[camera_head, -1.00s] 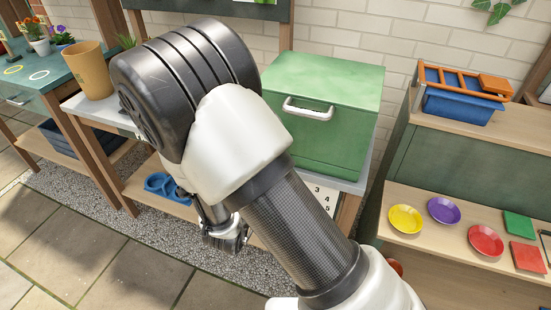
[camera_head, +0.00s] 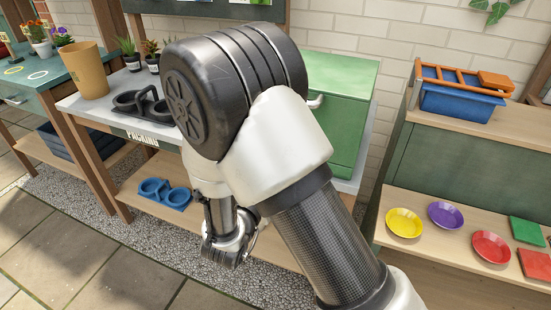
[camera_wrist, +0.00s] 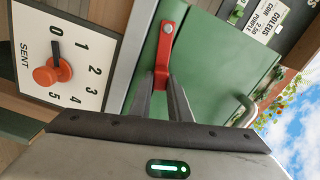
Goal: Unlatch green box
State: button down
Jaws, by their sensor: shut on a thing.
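The green box (camera_head: 338,105) stands on the grey-topped packing table in the head view, mostly hidden behind my arm. In the wrist view its green face (camera_wrist: 215,60) fills the middle, with a metal handle (camera_wrist: 243,112) at the right. A red latch (camera_wrist: 164,45) runs down the green surface beside a grey edge. My gripper (camera_wrist: 165,82) is shut on the red latch, its fingers on the lower end. In the head view my gripper is hidden behind the arm.
A white dial (camera_wrist: 58,58) with an orange knob is beside the box. A black double holder (camera_head: 140,103) and brown cup (camera_head: 85,70) stand on the table. Shelves with coloured plates (camera_head: 445,215) and a blue bin (camera_head: 460,100) stand at the right.

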jog(key=shift+f+m, duration=0.45)
jog(key=shift+m, duration=0.15)
jog(key=c, duration=1.6)
grip_release()
jog(key=shift+c, duration=0.2)
jog(key=p+v, duration=0.1)
jog(key=v, duration=1.6)
jog(key=shift+s+p, duration=0.25)
jog(key=shift+p, duration=0.05)
jog(key=shift+w, duration=0.1)
